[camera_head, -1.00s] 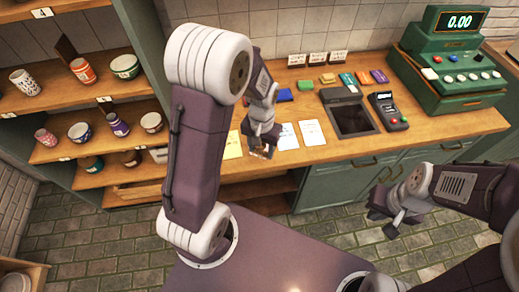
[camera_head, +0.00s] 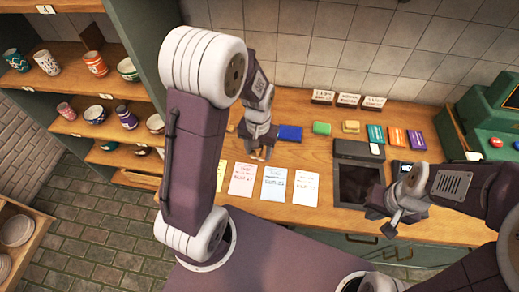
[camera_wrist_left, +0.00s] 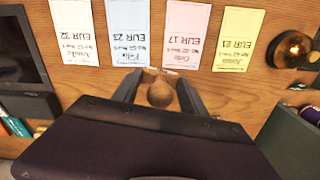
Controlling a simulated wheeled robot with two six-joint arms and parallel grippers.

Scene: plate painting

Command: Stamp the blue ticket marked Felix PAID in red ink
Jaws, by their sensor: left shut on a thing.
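The blue ticket marked Felix (camera_wrist_left: 128,33) lies flat on the counter between a white and a pink ticket. It also shows in the head view (camera_head: 274,183). My left gripper (camera_head: 262,150) is shut on a round wooden knob (camera_wrist_left: 160,95), seemingly a stamp's handle. It is above the counter just behind the pink and blue tickets. The stamp's face and word are hidden.
The pink ticket (camera_wrist_left: 184,36), yellow ticket (camera_wrist_left: 239,38) and white ticket (camera_wrist_left: 75,32) lie beside the blue one. A dark tray (camera_head: 358,183) is to the right, with a green cash register (camera_head: 490,115) beyond. A brass object (camera_wrist_left: 290,48) is near the yellow ticket.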

